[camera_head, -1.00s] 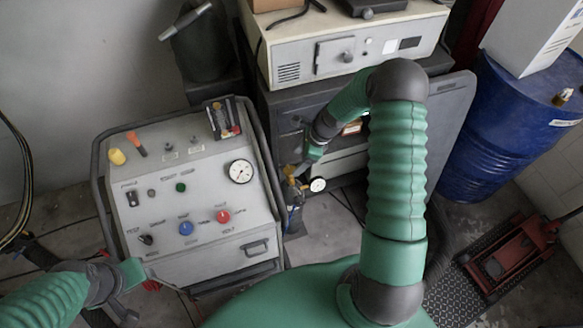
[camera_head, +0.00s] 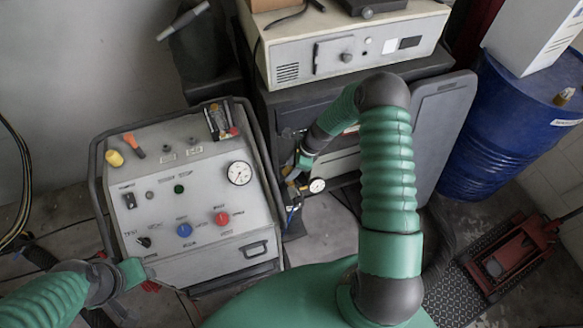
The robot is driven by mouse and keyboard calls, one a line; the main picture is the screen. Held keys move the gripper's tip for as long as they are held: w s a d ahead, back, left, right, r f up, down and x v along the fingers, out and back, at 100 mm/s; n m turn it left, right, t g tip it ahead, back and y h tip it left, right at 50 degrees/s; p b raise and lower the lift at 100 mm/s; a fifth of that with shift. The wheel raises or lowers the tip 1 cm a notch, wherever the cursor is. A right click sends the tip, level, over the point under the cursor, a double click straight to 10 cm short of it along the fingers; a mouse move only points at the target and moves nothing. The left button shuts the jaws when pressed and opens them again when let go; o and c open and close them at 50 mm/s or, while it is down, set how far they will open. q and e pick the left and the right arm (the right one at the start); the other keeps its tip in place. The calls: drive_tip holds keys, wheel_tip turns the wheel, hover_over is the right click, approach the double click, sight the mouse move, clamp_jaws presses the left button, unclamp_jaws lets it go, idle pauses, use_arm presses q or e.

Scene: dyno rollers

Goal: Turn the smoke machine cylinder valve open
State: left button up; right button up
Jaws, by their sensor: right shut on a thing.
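The smoke machine (camera_head: 185,240) is a pale console with a sloped panel of knobs and a gauge, at left centre. Just right of it stands a small gas cylinder (camera_head: 293,218), mostly hidden, with a brass valve (camera_head: 291,174) and a small round gauge (camera_head: 317,185) on top. My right gripper (camera_head: 292,172) reaches down from the upper right and is shut on the cylinder valve; its fingertips are small and partly hidden. My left gripper (camera_head: 122,292) is at the lower left, in front of the console and apart from it; its jaws are unclear.
A dark cabinet (camera_head: 290,110) with a white device (camera_head: 345,50) on top stands behind the valve. A blue drum (camera_head: 500,130) and a red floor jack (camera_head: 510,255) are at right. Loose cables (camera_head: 22,190) hang at far left. Tools lie on the console's top.

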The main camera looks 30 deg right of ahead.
drive_tip(key=shift+s+d+f, duration=0.1)
drive_tip(key=shift+s+d, duration=0.05)
drive_tip(key=shift+d, duration=0.15)
drive_tip(key=shift+c, duration=1.3)
drive_tip(key=shift+a, duration=0.1)
drive_tip(key=shift+n, duration=0.4)
